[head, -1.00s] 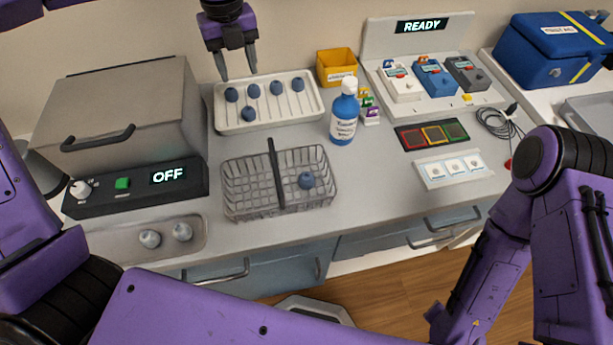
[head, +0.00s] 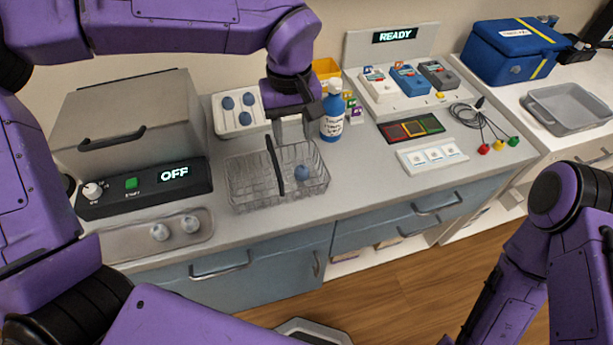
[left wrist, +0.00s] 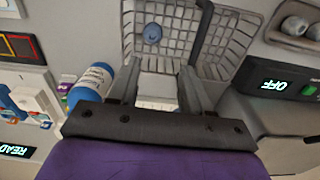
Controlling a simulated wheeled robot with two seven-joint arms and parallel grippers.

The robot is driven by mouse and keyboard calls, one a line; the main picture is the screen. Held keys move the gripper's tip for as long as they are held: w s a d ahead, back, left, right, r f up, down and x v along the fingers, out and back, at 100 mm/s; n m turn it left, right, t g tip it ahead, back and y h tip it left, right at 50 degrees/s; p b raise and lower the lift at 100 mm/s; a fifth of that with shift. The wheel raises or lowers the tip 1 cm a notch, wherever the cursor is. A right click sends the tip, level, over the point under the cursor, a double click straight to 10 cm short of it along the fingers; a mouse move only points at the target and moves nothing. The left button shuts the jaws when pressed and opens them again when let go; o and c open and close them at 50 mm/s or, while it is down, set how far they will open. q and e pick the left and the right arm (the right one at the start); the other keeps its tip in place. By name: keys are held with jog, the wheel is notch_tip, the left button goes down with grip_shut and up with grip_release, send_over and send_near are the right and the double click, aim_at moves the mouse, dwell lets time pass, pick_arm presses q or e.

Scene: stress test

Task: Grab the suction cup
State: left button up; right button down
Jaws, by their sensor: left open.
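A blue suction cup (head: 301,172) lies in the right compartment of a wire basket (head: 250,202), which a dark bar divides. In the left wrist view the cup (left wrist: 152,33) sits beyond my fingertips, apart from them. My left gripper (head: 296,138) is open and empty above the basket's back edge, its fingers pointing down; it also shows in the left wrist view (left wrist: 158,82). More blue bulbs (head: 228,103) lie on a white tray (head: 222,124) behind, partly hidden by my left arm. My right arm is at the right; its gripper is out of view.
A blue-labelled bottle (head: 333,112) stands upright close to the right of my left gripper. A grey box marked OFF (head: 130,130) is left of the basket. A metal tray (head: 125,243) holds two grey bulbs. Counter in front of the basket is clear.

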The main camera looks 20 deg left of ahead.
pick_arm(q)
jog(key=m, duration=0.1)
send_over(302, 167)
jog(key=shift+m, duration=0.4)
jog(key=f, duration=0.4)
jog(key=shift+w+a+f, duration=0.1)
jog(key=shift+w+f, duration=0.1)
jog(key=shift+f, duration=0.15)
notch_tip(302, 167, down, 6)
jog(key=shift+s+f, duration=0.1)
jog(key=shift+s, duration=0.05)
jog(key=c, duration=0.8)
